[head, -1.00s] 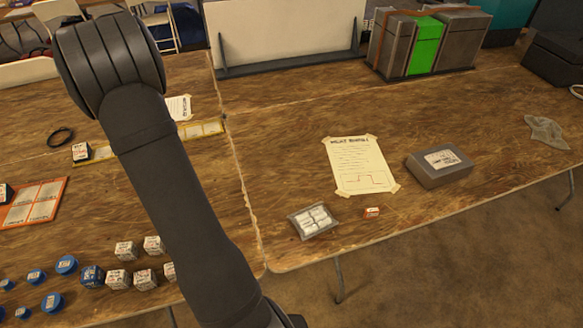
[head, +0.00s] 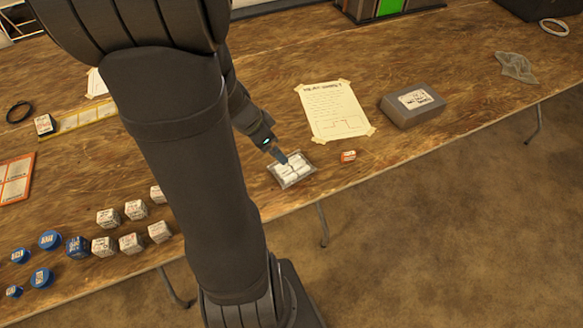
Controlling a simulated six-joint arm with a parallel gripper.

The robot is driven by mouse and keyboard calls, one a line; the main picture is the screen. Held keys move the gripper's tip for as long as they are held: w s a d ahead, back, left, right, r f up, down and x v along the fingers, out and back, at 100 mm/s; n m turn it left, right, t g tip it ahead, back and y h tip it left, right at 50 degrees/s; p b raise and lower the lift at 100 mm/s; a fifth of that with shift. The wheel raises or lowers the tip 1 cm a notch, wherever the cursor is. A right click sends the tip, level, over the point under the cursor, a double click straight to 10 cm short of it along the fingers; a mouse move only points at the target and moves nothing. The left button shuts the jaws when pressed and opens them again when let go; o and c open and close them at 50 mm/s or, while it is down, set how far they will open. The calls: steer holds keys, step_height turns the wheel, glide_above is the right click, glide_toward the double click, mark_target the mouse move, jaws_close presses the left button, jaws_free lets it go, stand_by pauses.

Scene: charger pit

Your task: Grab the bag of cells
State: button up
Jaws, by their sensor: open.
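The bag of cells (head: 294,174) is a flat clear packet with several white cells inside. It lies on the wooden table near its front edge. My gripper (head: 281,157) points down at the bag's upper left part. Its fingertip overlaps the bag's far edge in the head view; I cannot tell whether it touches. The gripper is open and holds nothing that I can see. My own arm covers the table to the left of the bag.
Several white cubes (head: 131,242) and blue round pieces (head: 50,240) stand at the left.

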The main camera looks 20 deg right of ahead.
glide_above(291, 166)
steer(key=a, duration=0.3)
steer(key=f, duration=1)
steer(key=shift+w+d, duration=0.1)
steer(key=shift+d, duration=0.1)
steer(key=shift+s+x, duration=0.15)
steer(key=shift+x, duration=0.75)
steer(key=shift+s+x, duration=0.15)
steer(key=shift+x, duration=1.6)
steer(key=shift+c, duration=0.4)
steer(key=shift+r, duration=0.1)
steer(key=c, duration=1.2)
steer(key=shift+r, duration=0.15)
